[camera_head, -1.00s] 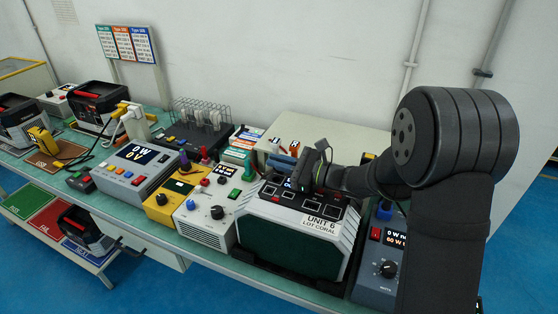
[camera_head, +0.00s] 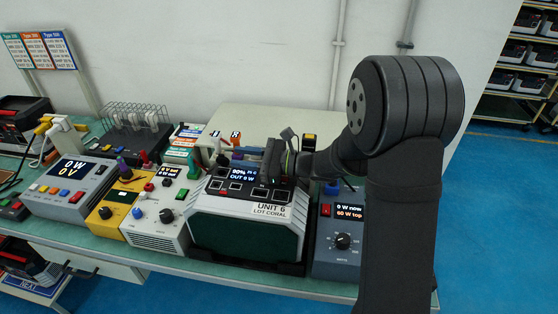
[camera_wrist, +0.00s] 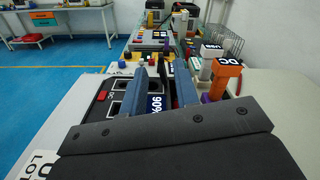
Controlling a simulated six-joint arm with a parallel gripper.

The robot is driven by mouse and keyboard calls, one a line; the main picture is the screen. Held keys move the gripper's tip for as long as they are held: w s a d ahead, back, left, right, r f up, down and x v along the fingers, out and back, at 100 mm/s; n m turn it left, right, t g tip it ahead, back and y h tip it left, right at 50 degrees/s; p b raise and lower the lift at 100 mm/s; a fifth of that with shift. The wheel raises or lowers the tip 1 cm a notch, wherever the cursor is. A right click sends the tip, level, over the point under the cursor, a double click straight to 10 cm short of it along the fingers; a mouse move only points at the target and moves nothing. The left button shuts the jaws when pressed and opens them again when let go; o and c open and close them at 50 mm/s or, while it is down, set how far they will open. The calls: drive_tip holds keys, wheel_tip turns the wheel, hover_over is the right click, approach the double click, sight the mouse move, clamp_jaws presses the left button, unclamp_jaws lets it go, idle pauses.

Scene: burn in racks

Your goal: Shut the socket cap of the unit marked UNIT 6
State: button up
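The unit marked UNIT 6 (camera_head: 246,237) is a grey case with a dark green front, in the middle of the bench in the head view. Its label (camera_head: 270,210) reads UNIT 6, LOT CORAL. Its lit display (camera_head: 240,174) reads 90% and OUT 0 W. White-outlined dark squares sit on its black top panel, which also shows in the wrist view (camera_wrist: 103,112). I cannot tell which part is the socket cap or how it stands. My gripper (camera_head: 274,164) is over the panel's right part. In the wrist view its two blue fingers (camera_wrist: 162,90) stand apart, with nothing visibly held.
A cream tester (camera_head: 158,215) stands close on the left and a blue-grey meter with a knob (camera_head: 338,262) on the right. Orange and white labelled blocks (camera_wrist: 222,72) stand near the fingers in the wrist view. The pale surface behind the unit (camera_head: 280,122) is mostly clear.

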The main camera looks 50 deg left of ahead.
sight(221, 156)
drive_tip(key=v, duration=1.1)
drive_tip(key=shift+o, duration=0.2)
drive_tip(key=shift+r, duration=0.1)
wheel_tip(221, 156, up, 6)
drive_tip(key=s+m+t+h, duration=0.1)
drive_tip(key=s+t+h, duration=0.1)
drive_tip(key=t, duration=0.2)
drive_tip(key=x, duration=1.7)
drive_tip(key=shift+f, duration=0.3)
drive_tip(key=shift+d, duration=0.1)
clamp_jaws()
